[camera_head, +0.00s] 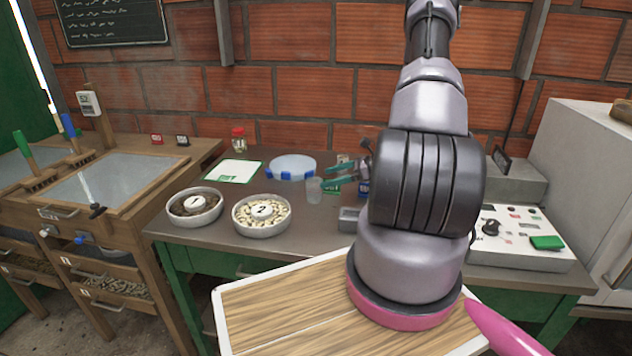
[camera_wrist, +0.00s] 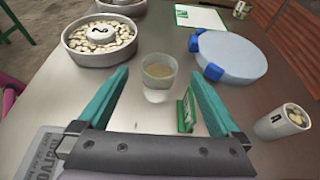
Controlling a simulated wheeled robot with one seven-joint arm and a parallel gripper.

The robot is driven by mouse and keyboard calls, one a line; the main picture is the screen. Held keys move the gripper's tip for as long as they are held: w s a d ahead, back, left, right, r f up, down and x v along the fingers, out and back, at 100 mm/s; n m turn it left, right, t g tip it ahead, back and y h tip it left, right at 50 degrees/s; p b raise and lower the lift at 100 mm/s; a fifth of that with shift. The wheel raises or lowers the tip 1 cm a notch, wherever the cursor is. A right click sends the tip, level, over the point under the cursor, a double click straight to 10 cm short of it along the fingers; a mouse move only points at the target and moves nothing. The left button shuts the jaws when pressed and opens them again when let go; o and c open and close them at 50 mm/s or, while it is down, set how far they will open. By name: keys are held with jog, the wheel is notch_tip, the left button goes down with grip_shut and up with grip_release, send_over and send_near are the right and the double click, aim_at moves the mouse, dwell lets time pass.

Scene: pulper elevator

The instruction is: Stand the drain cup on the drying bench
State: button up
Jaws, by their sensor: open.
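A small clear cup (camera_head: 314,190) stands upright on the grey-brown worktop (camera_head: 215,232); I take it for the drain cup. In the wrist view the cup (camera_wrist: 158,84) looks pale brown inside its upper part. My gripper (camera_head: 327,178) is open, with its teal fingers pointing at the cup. In the wrist view the fingertips (camera_wrist: 158,74) lie to either side of the cup, with gaps, and nothing is held. No surface carries a readable drying bench label; a wooden bench (camera_head: 118,200) with inset grey trays stands at the left.
Bowls of beans, numbered 1 (camera_head: 194,206) and 2 (camera_head: 261,215), stand left of the cup. A round blue-white lidded dish (camera_head: 292,167) sits behind it. A cup marked A (camera_wrist: 283,122) and a small green sign (camera_wrist: 186,110) are close to the right finger.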

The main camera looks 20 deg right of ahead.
jog(key=s+a+r+n+g+h, duration=0.1)
jog(key=s+a+r+n+g, duration=0.2)
jog(key=r, duration=0.5)
jog(key=s+a+r+n+g+h, duration=0.1)
jog(key=a+r+n, duration=0.25)
jog(key=r, duration=0.35)
jog(key=s+a+r+n+g+h, duration=0.1)
jog(key=s+a+r+n, duration=0.2)
jog(key=r+n, duration=0.35)
jog(key=s+a+r+n+t+h, duration=0.2)
jog(key=s+r+n+h, duration=0.1)
jog(key=s+r, duration=0.4)
jog(key=s+a+r+n+t+h, duration=0.2)
jog(key=s+a+r+n+h, duration=0.1)
jog(key=s+r, duration=0.5)
notch_tip(320, 180, up, 3)
jog(key=shift+f+n+t, duration=0.1)
jog(key=shift+n+t, duration=0.2)
jog(key=shift+n, duration=0.5)
